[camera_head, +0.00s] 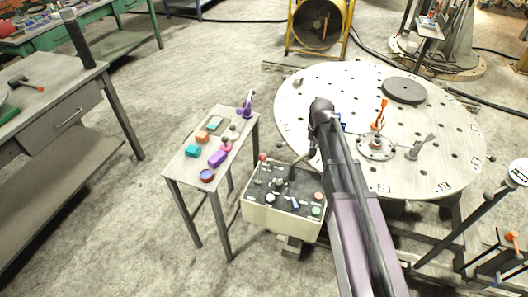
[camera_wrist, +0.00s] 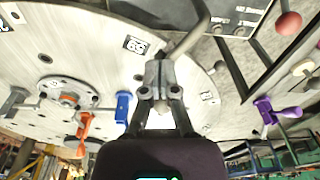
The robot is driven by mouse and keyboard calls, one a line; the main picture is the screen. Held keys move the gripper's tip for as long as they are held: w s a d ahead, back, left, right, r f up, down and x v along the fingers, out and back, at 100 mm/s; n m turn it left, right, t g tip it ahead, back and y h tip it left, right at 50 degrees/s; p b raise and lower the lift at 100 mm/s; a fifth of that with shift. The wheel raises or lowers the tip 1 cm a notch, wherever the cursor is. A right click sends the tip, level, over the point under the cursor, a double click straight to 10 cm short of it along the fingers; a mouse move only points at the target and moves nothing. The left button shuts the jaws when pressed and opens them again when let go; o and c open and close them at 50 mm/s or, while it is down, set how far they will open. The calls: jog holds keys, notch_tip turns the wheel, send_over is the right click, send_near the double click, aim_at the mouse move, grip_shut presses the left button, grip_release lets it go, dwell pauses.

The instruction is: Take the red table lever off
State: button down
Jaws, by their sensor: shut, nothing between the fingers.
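In the wrist view, the orange-red lever (camera_wrist: 84,128) is at the lower left, apart from my gripper. A lever with a red ball knob (camera_head: 263,157) is on the control box (camera_head: 262,215); a red ball (camera_wrist: 288,23) shows at the upper right of the wrist view. My gripper (camera_wrist: 161,72) is shut and empty, with a bent grey rod (camera_wrist: 188,38) just beyond its tips. I cannot tell whether they touch. In the head view my arm mostly hides the gripper.
A black disc (camera_head: 404,90) and a grey lever (camera_head: 421,147) are on the table. A small side table (camera_head: 180,168) holds several coloured pieces. The floor left of it is clear.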

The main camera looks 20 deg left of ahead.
aim_at(261, 168)
jog(key=w+a, duration=0.2)
jog(key=a, duration=0.7)
jog(key=w+a, duration=0.2)
jog(key=a, duration=0.8)
jog(key=shift+w+a+f+n+b, duration=0.25)
jog(key=shift+w+f+n+b, duration=0.05)
jog(key=shift+f+b, duration=0.1)
jog(key=shift+f, duration=0.15)
jog(key=f+b, duration=0.3)
jog(key=w+f+b, duration=0.1)
jog(key=f+b, duration=0.2)
jog(key=b, duration=0.1)
jog(key=f+b, duration=0.3)
jog(key=f, duration=0.1)
jog(key=shift+w+a, duration=0.2)
jog(key=shift+a, duration=0.05)
jog(key=s, duration=0.2)
jog(key=s+r+p, duration=0.1)
jog(key=s, duration=0.1)
jog(key=shift+d+r, duration=0.1)
jog(key=shift+d, duration=0.2)
jog(key=shift+s+t, duration=0.1)
jog(key=shift+t, duration=0.2)
jog(key=shift+s+r+t, duration=0.2)
jog(key=shift+s+t, duration=0.05)
jog(key=shift+t, duration=0.05)
